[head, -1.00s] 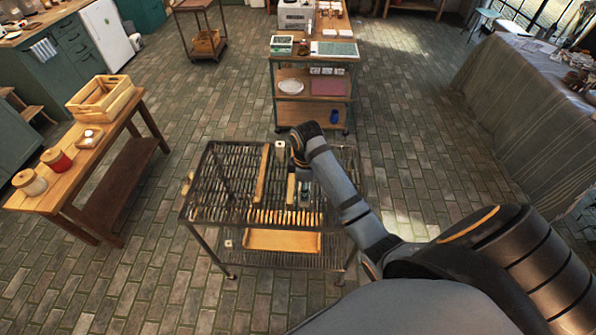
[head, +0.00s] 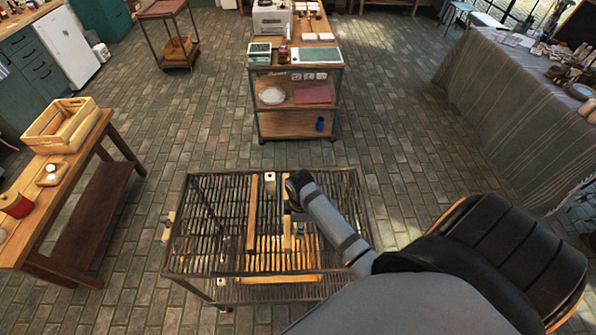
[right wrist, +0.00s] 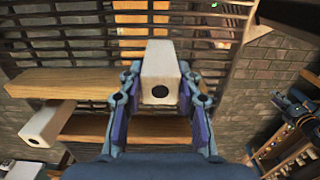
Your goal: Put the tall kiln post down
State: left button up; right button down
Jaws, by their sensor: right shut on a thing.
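The tall kiln post, a pale square post with a dark round hole in its end (right wrist: 160,65), is between the fingers of my right gripper (right wrist: 160,105), which is shut on it. In the head view my right arm reaches over the dark slatted metal rack (head: 345,190) and mostly hides the gripper and the held post. The wrist view does not show clearly whether its base touches the slats. Another pale post with a hole (head: 270,183) stands left of the gripper; it also shows in the wrist view (right wrist: 45,125). My left gripper is not in view.
A long wooden strip (head: 253,212) and a shorter one (head: 287,230) lie on the rack near the gripper. A wooden table with a crate (head: 40,130) stands left. A shelf cart (head: 295,75) stands behind. The rack's right side has free slats.

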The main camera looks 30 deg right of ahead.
jog(key=shift+w+f, duration=0.1)
jog(key=shift+f, duration=0.05)
jog(key=c, duration=1.3)
grip_release()
jog(key=shift+s+a, duration=0.1)
jog(key=shift+s, duration=0.15)
jog(key=o, duration=0.4)
jog(key=shift+s+r, duration=0.3)
jog(key=shift+s, duration=0.05)
jog(key=shift+c, duration=0.2)
jog(key=shift+w, duration=0.15)
jog(key=shift+w+r, duration=0.1)
jog(key=shift+r, duration=0.1)
notch_tip(320, 180, up, 6)
jog(key=shift+f+b, duration=0.25)
jog(key=shift+b, duration=0.7)
notch_tip(320, 180, up, 4)
jog(key=shift+f, duration=0.1)
pick_arm(q)
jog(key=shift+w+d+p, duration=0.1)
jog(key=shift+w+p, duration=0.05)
jog(key=shift+p, duration=0.85)
pick_arm(e)
jog(key=shift+s+r, duration=0.2)
jog(key=shift+r, duration=0.95)
jog(key=shift+w+f, duration=0.1)
